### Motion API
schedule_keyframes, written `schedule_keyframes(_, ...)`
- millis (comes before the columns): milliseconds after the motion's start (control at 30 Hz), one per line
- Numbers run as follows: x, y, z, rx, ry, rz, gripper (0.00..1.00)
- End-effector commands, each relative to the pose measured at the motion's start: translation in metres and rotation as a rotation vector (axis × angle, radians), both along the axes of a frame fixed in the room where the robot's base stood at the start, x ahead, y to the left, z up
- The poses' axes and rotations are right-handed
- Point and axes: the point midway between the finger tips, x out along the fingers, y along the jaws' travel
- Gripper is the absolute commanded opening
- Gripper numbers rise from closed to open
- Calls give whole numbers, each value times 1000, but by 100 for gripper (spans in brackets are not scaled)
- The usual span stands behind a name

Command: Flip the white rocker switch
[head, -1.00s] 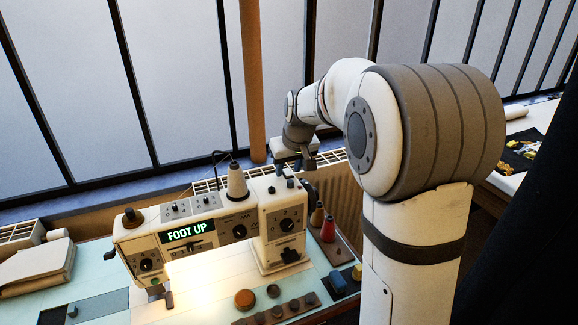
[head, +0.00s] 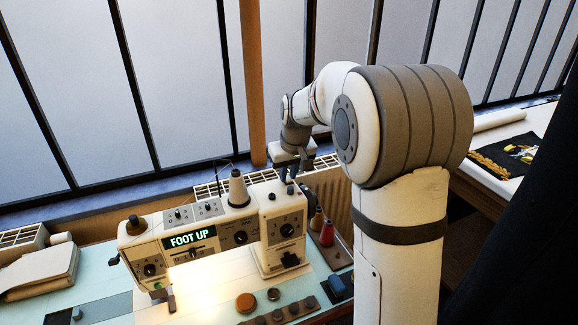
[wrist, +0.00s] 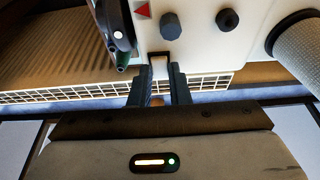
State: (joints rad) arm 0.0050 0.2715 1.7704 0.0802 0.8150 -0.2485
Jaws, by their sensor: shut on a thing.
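The cream sewing machine (head: 215,225) stands on the table, with a lit display reading "FOOT UP" (head: 190,240). My gripper (head: 303,168) is beyond the top right end of the machine in the head view, partly hidden by its upper edge. In the wrist view my gripper (wrist: 160,73) has its two dark fingers on either side of a small pale piece at the edge of the machine body (wrist: 205,50). This piece looks like the white rocker switch (wrist: 159,67). The fingers are shut on it, and its position is hard to read.
A thread cone (head: 238,188) stands on the machine. Red and tan spools (head: 327,233) are at its right. A radiator (head: 332,190) and window are behind.

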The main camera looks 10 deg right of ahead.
Motion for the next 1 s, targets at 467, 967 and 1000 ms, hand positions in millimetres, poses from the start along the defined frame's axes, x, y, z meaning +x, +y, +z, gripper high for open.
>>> schedule_keyframes(467,7,2,3,-44,219,0,0)
schedule_keyframes(967,7,2,1,-46,223,0,30)
schedule_keyframes(1000,7,2,1,-46,223,0,34)
